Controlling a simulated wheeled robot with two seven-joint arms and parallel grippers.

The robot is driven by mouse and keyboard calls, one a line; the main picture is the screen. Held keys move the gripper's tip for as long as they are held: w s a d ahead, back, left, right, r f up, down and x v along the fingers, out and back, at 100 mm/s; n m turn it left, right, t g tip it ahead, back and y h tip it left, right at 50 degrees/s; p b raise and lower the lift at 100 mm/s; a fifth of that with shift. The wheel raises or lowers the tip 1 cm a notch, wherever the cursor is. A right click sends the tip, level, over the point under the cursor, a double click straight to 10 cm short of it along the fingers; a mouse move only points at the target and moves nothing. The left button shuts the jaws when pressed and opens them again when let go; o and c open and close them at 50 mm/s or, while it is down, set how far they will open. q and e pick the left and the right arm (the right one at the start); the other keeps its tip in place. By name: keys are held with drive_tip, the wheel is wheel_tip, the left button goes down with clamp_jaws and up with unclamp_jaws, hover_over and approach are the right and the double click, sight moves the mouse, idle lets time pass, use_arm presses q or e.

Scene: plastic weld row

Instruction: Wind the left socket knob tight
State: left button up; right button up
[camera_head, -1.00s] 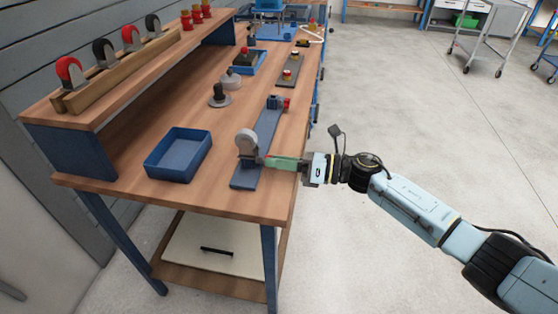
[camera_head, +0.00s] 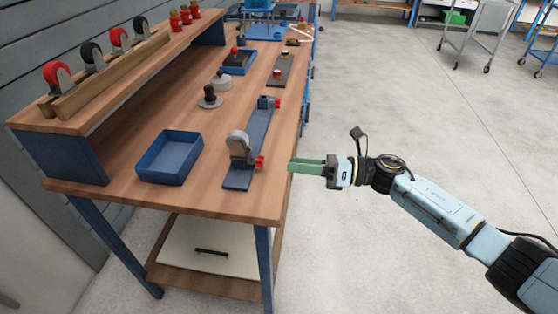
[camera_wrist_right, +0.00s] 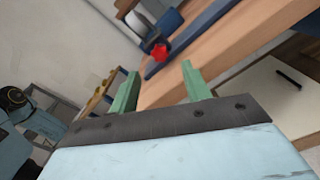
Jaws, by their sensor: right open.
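A red socket knob (camera_head: 260,162) sits on the near socket of the blue rail (camera_head: 238,181), beside a grey caster wheel (camera_head: 240,145) standing in that socket. The knob also shows in the right wrist view (camera_wrist_right: 159,52), beyond the fingers. A second red knob (camera_head: 277,103) is on the far socket of the same rail, with no caster in it. My right gripper (camera_head: 292,166) is open and empty, its green fingers to the right of the near knob and apart from it. The fingers show spread in the right wrist view (camera_wrist_right: 158,82). My left gripper is not in view.
An empty blue tray (camera_head: 153,177) stands left of the rail. A round grey base with a black knob (camera_head: 210,97) stands behind it. Several casters (camera_head: 119,38) line the upper shelf.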

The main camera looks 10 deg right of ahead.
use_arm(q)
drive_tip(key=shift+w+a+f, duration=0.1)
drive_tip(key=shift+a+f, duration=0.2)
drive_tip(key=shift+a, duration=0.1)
use_arm(e)
drive_tip(key=v, duration=0.6)
drive_tip(key=shift+d, duration=0.25)
drive_tip(key=n+g+h+b, duration=0.1)
drive_tip(key=n+g+h, duration=0.1)
drive_tip(key=n+h, duration=0.3)
approach(263, 161)
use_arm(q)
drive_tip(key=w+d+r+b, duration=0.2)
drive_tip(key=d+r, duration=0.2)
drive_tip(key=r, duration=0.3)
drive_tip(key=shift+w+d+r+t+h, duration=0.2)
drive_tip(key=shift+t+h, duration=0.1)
use_arm(e)
drive_tip(key=shift+n+y, duration=0.4)
drive_tip(key=shift+n, duration=0.2)
drive_tip(key=x, duration=0.8)
drive_tip(key=shift+w+f, duration=0.1)
drive_tip(key=shift+f, duration=0.4)
drive_tip(key=c, duration=1)
